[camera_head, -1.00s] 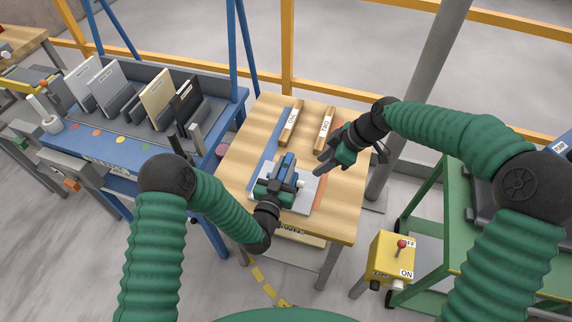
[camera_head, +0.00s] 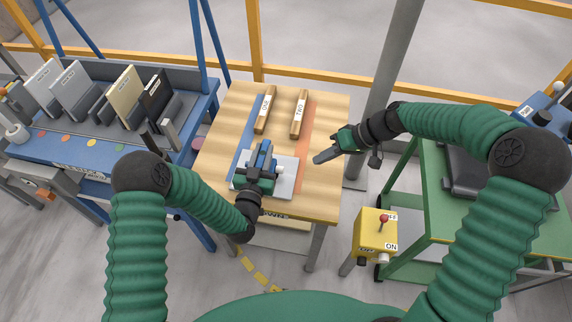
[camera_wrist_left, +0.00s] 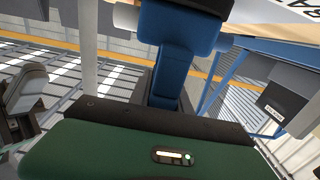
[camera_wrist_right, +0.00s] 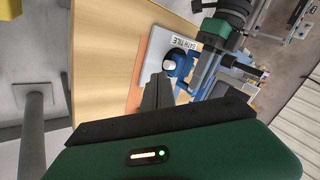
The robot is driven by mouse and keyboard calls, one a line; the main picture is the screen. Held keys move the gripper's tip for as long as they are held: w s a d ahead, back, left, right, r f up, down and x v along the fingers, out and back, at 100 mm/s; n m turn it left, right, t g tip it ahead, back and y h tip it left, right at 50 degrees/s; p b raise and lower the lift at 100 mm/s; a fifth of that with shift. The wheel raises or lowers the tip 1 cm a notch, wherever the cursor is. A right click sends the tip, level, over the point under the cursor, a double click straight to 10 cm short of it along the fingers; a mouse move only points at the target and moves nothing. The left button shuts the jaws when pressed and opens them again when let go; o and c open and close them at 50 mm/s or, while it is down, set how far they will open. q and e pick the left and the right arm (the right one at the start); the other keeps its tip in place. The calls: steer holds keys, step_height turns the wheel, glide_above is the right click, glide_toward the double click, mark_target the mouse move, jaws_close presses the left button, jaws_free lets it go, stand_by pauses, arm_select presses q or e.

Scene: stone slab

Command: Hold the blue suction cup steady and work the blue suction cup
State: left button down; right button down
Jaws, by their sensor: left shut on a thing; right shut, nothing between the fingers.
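The blue suction cup (camera_head: 264,157) stands on a light grey tile (camera_head: 287,182) on the wooden table. My left gripper (camera_head: 262,172) is shut on the suction cup's blue body, which also fills the top of the left wrist view (camera_wrist_left: 180,32). The gripper hides part of the cup, and its contact with the tile cannot be made out. My right gripper (camera_head: 318,158) is shut and empty, to the right of the tile and apart from the cup. In the right wrist view, the tile (camera_wrist_right: 157,43) carries a "BATH TILE" label.
Two labelled wooden bars (camera_head: 265,110) (camera_head: 299,113) lie toward the table's back. A blue rack (camera_head: 75,152) with several upright slabs stands left. A yellow switch box (camera_head: 376,236) and a green bench (camera_head: 425,210) stand right. A grey post (camera_head: 377,95) rises behind the table's right edge.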

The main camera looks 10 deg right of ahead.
mark_target(280, 170)
steer(key=d+m, duration=0.1)
steer(key=m, duration=0.1)
steer(key=d+m, duration=0.1)
steer(key=m, duration=0.1)
steer(key=d+f+m+t+y, duration=0.1)
steer(key=m, duration=0.1)
steer(key=shift+s+d, duration=0.15)
steer(key=shift+s, duration=0.2)
steer(key=x, duration=1)
steer(key=shift+a+f, duration=0.1)
steer(key=shift+a, duration=0.2)
steer(key=shift+w+a, duration=0.25)
steer(key=shift+a, duration=0.35)
steer(key=shift+w+a, duration=0.25)
steer(key=shift+a, duration=0.35)
steer(key=shift+w+a, duration=0.15)
steer(key=shift+a, duration=0.25)
